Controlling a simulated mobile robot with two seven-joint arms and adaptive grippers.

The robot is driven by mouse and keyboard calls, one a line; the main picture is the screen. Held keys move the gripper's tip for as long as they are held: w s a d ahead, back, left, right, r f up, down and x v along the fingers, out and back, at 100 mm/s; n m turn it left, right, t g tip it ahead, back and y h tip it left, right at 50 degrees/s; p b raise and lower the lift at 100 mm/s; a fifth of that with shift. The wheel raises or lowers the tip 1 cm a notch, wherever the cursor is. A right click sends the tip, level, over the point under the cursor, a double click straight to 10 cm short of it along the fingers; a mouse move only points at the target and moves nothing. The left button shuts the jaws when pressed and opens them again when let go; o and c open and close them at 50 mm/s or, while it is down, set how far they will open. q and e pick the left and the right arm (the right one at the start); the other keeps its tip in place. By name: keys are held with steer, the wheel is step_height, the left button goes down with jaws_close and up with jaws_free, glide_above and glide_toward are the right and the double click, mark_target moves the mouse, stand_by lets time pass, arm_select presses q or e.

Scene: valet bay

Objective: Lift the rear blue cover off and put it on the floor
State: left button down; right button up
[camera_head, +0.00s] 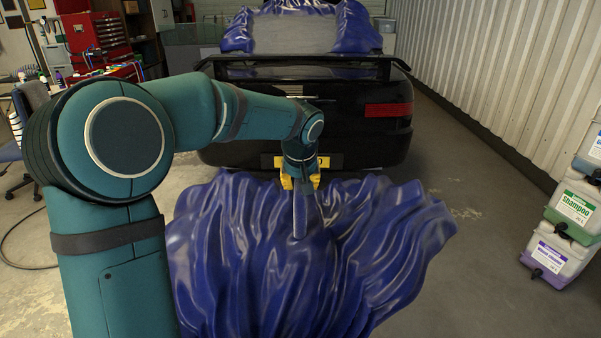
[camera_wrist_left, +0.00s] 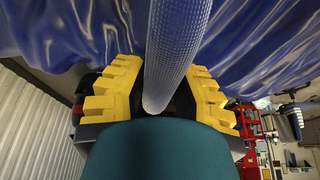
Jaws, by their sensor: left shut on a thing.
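My left gripper (camera_head: 300,183), with yellow fingers, points down in front of the black car (camera_head: 300,120). It is shut on a pale, textured rod-like piece (camera_head: 299,215) at the top of a crumpled, glossy blue cover (camera_head: 370,245). In the left wrist view the piece (camera_wrist_left: 175,50) runs between the yellow fingers, with blue folds (camera_wrist_left: 85,30) around it. The held cover is off the car, between me and its rear. Its lower edge is cut off, so I cannot tell whether it touches the floor. My right gripper is not in view.
More blue covering (camera_head: 355,30) lies around the car's window area beyond the spoiler (camera_head: 330,68). Stacked chemical canisters (camera_head: 565,225) stand at the right. A red tool cabinet (camera_head: 97,38) and a chair (camera_head: 25,115) are at the left. The concrete floor (camera_head: 480,235) right of the cover is clear.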

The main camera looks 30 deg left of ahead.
arm_select(q)
steer(key=shift+f, duration=2.7)
step_height(320, 180, down, 12)
step_height(320, 180, down, 12)
stand_by(0.7)
steer(key=shift+f, duration=0.1)
